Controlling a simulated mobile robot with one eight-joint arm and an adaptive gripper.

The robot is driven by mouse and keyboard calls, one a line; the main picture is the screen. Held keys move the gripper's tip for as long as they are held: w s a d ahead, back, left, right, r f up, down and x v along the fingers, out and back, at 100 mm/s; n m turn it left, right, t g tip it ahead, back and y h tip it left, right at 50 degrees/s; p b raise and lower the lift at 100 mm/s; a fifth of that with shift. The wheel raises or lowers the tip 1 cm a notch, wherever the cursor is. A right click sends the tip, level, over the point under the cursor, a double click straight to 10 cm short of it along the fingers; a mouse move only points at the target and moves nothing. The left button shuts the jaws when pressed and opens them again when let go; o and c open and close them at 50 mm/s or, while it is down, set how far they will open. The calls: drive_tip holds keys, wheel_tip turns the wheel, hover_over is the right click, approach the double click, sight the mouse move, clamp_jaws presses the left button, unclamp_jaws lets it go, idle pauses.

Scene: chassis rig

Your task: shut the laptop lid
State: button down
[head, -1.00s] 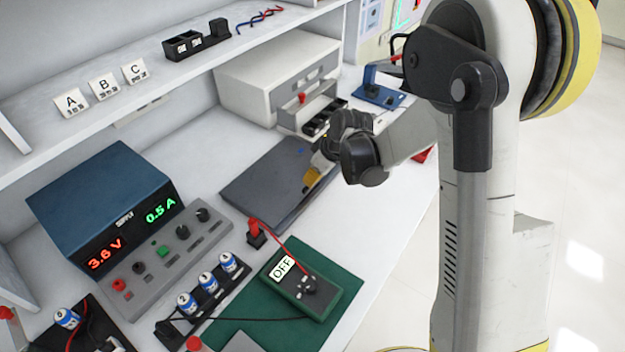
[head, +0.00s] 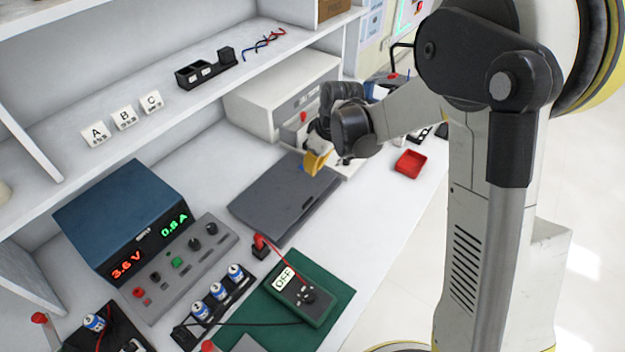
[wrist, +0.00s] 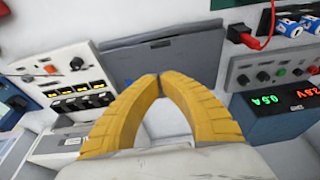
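The laptop is a dark grey flat slab (head: 270,197) on the white bench, in the middle of the head view. Its lid lies flat and looks closed, with no screen or keys showing. In the wrist view the laptop (wrist: 195,62) lies beyond my fingertips. My gripper (head: 314,166) has yellow fingers and is near the laptop's far right end, seemingly above it. In the wrist view the two fingertips (wrist: 159,80) meet with nothing visible between them. The gap between fingertips and lid cannot be judged exactly.
A blue power supply (head: 120,220) and a green mat (head: 335,305) with a meter (head: 305,299) are nearer. A drawer unit (head: 285,95) stands behind the laptop. A shelf (head: 150,95) overhangs the back.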

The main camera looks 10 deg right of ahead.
sight(308, 199)
drive_tip(key=b+x, duration=0.1)
drive_tip(key=x, duration=0.3)
drive_tip(key=b+x, duration=0.2)
drive_tip(key=x, duration=0.2)
drive_tip(key=b+x, duration=0.2)
drive_tip(key=x, duration=0.3)
drive_tip(key=shift+s+d+f, duration=0.15)
drive_tip(key=shift+s+d, duration=0.2)
drive_tip(key=shift+f, duration=0.4)
wheel_tip(308, 199, down, 2)
drive_tip(key=shift+s+d+f+b, duration=0.1)
drive_tip(key=shift+s+b, duration=0.05)
drive_tip(key=shift+b, duration=1)
